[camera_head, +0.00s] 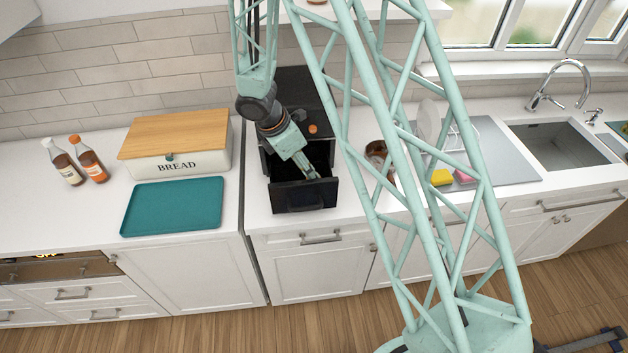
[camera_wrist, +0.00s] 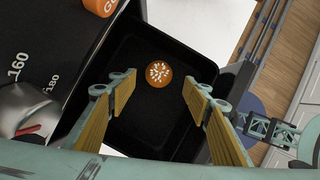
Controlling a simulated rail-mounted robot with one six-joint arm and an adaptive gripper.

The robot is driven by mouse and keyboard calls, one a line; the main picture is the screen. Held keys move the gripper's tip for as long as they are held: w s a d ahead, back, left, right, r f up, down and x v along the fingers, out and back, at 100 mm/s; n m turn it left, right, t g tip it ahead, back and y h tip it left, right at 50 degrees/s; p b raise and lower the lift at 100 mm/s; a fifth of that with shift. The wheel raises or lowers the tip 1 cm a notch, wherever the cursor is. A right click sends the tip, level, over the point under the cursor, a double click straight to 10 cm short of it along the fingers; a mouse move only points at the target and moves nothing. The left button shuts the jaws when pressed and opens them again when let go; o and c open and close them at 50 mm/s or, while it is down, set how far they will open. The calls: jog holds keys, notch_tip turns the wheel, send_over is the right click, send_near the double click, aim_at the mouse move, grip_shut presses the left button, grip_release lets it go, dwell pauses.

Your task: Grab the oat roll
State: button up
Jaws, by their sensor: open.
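The oat roll (camera_wrist: 158,73), round and brown with white flecks, lies on the floor of a black open drawer (camera_wrist: 148,110) in the wrist view. In the head view the drawer (camera_head: 304,196) is pulled out of a dark countertop appliance (camera_head: 303,92). My gripper (camera_wrist: 159,88) is open, with one padded finger on each side of the roll in the picture. Its fingers are empty, and their height above the roll is hard to tell. In the head view my gripper (camera_head: 311,174) reaches down into the drawer, and the roll cannot be made out there.
The drawer walls surround my fingers. An orange knob (camera_head: 313,129) is on the appliance. To the left are a bread box (camera_head: 180,160), a teal tray (camera_head: 172,206) and two bottles (camera_head: 88,160). A copper-coloured container (camera_head: 376,149) stands to the right.

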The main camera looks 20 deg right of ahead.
jog(key=shift+f, duration=0.2)
dwell(0.3)
jog(key=shift+x, duration=2.5)
jog(key=shift+a+f, duration=0.1)
jog(key=shift+a, duration=0.1)
jog(key=shift+c, duration=0.5)
jog(key=c, duration=0.8)
